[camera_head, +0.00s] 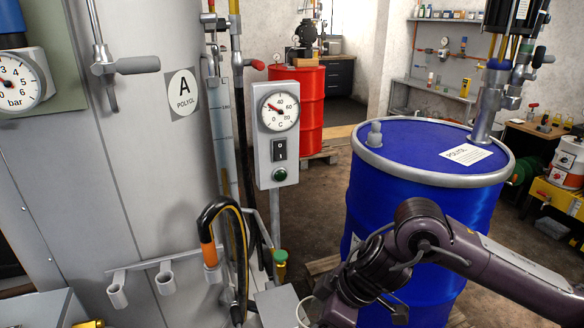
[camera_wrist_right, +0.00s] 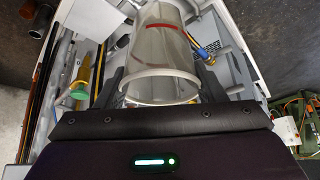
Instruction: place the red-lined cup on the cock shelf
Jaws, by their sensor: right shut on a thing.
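In the right wrist view, the clear cup (camera_wrist_right: 162,62) with a red line around it sits between the two dark fingers of my right gripper (camera_wrist_right: 163,82). The gripper is shut on it, and its open rim faces the camera. A green-topped brass cock (camera_head: 280,262) stands above a grey ledge (camera_head: 276,306), which may be the cock shelf. A green-and-yellow fitting (camera_wrist_right: 78,90) shows left of the cup. My left gripper is not in view.
A blue drum (camera_head: 425,205) stands behind my right arm. The grey tank (camera_head: 150,190) with empty ring holders (camera_head: 165,278) fills the left. A gauge post (camera_head: 279,135) and an orange-ended hose (camera_head: 209,255) stand near the cock. A red drum (camera_head: 297,105) is farther back.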

